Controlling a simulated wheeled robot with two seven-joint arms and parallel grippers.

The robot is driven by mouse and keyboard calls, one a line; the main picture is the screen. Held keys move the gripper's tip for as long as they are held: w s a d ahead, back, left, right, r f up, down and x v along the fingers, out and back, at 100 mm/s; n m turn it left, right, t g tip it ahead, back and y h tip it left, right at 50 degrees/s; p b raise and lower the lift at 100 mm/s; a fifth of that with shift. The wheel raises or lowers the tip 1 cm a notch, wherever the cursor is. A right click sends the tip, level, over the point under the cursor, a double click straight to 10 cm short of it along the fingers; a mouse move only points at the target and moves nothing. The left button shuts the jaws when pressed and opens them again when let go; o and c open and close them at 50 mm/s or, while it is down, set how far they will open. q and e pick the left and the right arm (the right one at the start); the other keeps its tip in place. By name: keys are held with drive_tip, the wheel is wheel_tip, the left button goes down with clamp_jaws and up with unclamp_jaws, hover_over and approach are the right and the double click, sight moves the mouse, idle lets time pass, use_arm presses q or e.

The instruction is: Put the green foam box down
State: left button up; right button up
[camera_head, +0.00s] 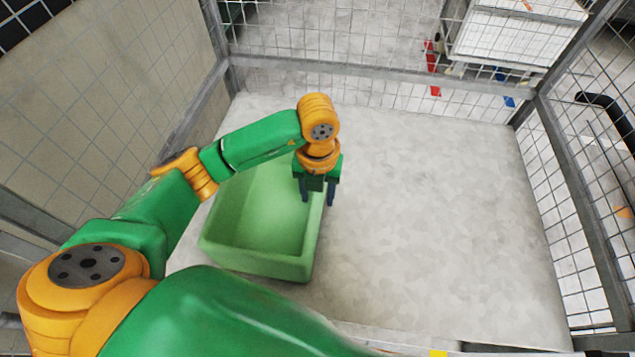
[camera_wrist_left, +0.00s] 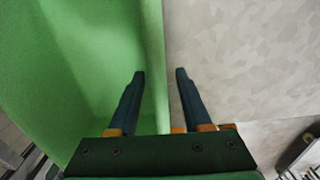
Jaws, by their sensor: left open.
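The green foam box (camera_head: 255,262) is an open-topped bin that sits upright on the grey floor of the cage, left of centre in the head view. My left gripper (camera_head: 317,198) is over its right wall, pointing down, with its fingers apart. In the left wrist view the fingers of my left gripper (camera_wrist_left: 158,75) are open, one on each side of the wall of the green foam box (camera_wrist_left: 70,60). I cannot tell whether either finger touches the wall. Part of the box's far rim is hidden behind my left arm. My right gripper is in neither view.
A grey mesh cage (camera_head: 380,68) encloses the floor (camera_head: 430,210) at the back and sides. The floor right of the box is wide and clear. Beyond the back mesh stands a white unit (camera_head: 510,40) with red and blue items near it.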

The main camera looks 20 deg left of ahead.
use_arm(q)
wheel_tip(320, 180, up, 11)
drive_tip(key=shift+r, duration=0.15)
drive_tip(key=shift+p, duration=0.35)
